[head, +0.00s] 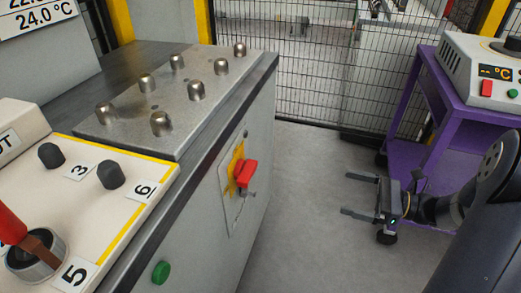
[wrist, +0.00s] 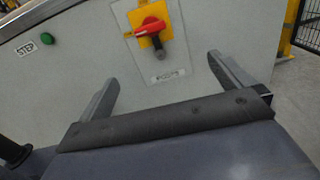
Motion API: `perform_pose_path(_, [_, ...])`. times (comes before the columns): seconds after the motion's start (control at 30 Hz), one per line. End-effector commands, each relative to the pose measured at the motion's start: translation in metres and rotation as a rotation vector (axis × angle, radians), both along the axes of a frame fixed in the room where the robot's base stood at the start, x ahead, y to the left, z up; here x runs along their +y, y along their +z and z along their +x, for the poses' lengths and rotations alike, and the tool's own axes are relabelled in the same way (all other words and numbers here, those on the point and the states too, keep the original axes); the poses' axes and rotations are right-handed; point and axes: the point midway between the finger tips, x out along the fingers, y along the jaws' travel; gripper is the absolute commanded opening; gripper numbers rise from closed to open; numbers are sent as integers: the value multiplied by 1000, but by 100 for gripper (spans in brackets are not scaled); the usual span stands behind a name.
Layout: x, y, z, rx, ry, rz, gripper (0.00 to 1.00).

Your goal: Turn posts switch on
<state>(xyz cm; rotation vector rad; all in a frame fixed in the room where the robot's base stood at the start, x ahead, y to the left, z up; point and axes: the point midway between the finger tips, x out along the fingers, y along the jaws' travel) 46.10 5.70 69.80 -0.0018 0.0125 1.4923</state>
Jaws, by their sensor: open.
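The posts switch is a red rotary handle (head: 245,172) on a yellow plate, on the grey side panel of the bench. In the wrist view the red handle (wrist: 152,27) lies nearly level, slightly tilted, on its yellow plate (wrist: 154,40), with a small dark part hanging below it. A label plate (wrist: 167,75) beneath it seems to read "POSTS". My gripper (head: 352,194) is open and empty, to the right of the switch and apart from it. In the wrist view its two fingers (wrist: 162,75) stand wide apart, with the switch beyond them.
A green button (head: 161,272) is on the same panel, beside a "STEP" label (wrist: 27,48) in the wrist view. Metal posts (head: 162,123) stand on the bench top. A purple cart (head: 410,150) stands behind my arm. The floor (head: 300,230) between bench and gripper is clear.

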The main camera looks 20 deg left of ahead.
Motion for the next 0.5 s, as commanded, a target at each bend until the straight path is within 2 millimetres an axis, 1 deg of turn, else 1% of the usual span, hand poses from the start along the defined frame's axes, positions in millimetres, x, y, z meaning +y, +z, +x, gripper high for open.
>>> perform_pose_path(0.17, [19,-2,1,-1,4,-1,100])
perform_pose_path(0.5, [78,-3,5,-1,4,-1,100])
